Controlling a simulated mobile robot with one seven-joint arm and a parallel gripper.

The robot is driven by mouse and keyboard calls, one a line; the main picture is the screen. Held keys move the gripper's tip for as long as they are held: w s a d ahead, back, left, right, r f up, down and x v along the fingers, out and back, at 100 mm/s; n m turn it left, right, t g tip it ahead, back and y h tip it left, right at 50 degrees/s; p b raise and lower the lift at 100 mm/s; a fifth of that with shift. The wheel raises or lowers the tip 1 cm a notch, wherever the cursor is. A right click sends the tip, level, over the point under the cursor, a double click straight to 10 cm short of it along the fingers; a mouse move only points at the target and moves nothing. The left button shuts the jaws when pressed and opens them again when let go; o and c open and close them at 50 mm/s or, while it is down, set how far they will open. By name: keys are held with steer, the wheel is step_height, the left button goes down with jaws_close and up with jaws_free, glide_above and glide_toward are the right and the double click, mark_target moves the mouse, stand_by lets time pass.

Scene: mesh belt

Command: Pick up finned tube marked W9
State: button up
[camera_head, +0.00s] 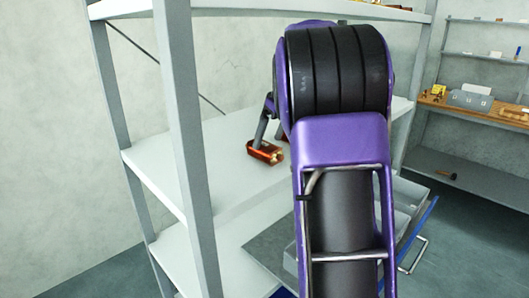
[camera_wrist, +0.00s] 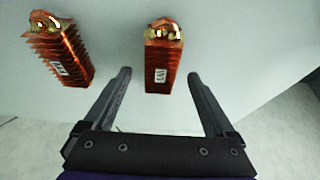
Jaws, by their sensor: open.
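Two copper-coloured finned tubes with brassy ends lie on the pale shelf. In the wrist view, the middle finned tube (camera_wrist: 161,50) has a white label near its close end; its sideways marking looks like W9, but I cannot be sure. The left finned tube (camera_wrist: 62,52) lies tilted and also has a white label, too small to read. My gripper (camera_wrist: 158,76) is open and empty, with the middle tube's near end between its fingertips in the picture. In the head view, one finned tube (camera_head: 265,152) shows left of my arm, which hides much of the gripper.
The shelf (camera_head: 225,180) belongs to a grey rack whose upright post (camera_head: 180,120) stands to the left. An upper shelf (camera_head: 240,8) crosses above. Bare shelf surface lies to the right in the wrist view. Another rack with small items (camera_head: 475,100) stands at the far right.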

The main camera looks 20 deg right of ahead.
mark_target(265, 144)
steer(key=x, duration=0.4)
steer(key=shift+w+a+f, duration=0.1)
steer(key=shift+a, duration=0.05)
steer(key=shift+f+b, duration=0.25)
steer(key=shift+b, duration=0.05)
jaws_close()
stand_by(0.6)
